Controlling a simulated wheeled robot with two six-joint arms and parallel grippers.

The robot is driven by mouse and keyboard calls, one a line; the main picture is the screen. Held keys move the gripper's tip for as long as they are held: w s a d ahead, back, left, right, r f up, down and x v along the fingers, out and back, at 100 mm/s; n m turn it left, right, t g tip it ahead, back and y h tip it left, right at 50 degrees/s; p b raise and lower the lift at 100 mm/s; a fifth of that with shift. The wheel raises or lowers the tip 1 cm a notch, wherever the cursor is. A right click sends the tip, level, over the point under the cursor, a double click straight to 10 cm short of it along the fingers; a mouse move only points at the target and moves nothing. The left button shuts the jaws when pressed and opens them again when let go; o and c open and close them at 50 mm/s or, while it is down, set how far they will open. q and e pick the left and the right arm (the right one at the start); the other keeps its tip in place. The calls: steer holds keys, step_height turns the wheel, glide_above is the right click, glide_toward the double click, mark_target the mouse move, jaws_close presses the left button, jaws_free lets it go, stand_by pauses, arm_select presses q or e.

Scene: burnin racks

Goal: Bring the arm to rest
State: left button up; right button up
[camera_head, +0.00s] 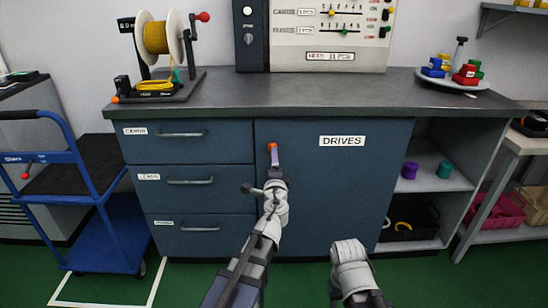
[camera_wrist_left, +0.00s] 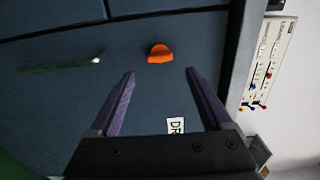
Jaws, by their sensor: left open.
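My left gripper (camera_head: 273,152) is in front of the blue DRIVES door (camera_head: 335,205), near its left edge. In the left wrist view its two purple fingers (camera_wrist_left: 157,75) stand apart with nothing between them. An orange knob-like piece (camera_wrist_left: 159,54) shows just beyond the fingertips, apart from them. In the head view an orange spot (camera_head: 271,146) shows at the fingertips. My right arm reaches in at the bottom, right of centre; its fingers are not visible.
A grey counter (camera_head: 330,92) runs above the door and the drawers (camera_head: 185,180). It carries a yellow spool stand (camera_head: 158,45), a control panel (camera_head: 330,30) and a plate of coloured parts (camera_head: 452,80). A blue cart (camera_head: 110,230) stands left. Open shelves (camera_head: 435,160) are right.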

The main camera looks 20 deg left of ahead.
arm_select(q)
steer(key=shift+s+d, duration=0.15)
steer(key=shift+s, duration=0.35)
steer(key=s+d+f+n+g, duration=0.3)
steer(key=s+f+n+g, duration=0.75)
steer(key=s+f, duration=0.45)
steer(key=s+d+f+g+h, duration=0.2)
steer(key=s+d+f+g, duration=0.1)
steer(key=s+d, duration=0.3)
steer(key=s+d+f+g+h, duration=0.2)
steer(key=s+d+f+g, duration=0.25)
steer(key=s, duration=0.35)
step_height(320, 180, up, 37)
steer(key=p, duration=3.6)
steer(key=shift+d+f+n, duration=0.15)
steer(key=shift+d+n, duration=0.15)
steer(key=shift+n, duration=0.05)
steer(key=shift+c, duration=0.4)
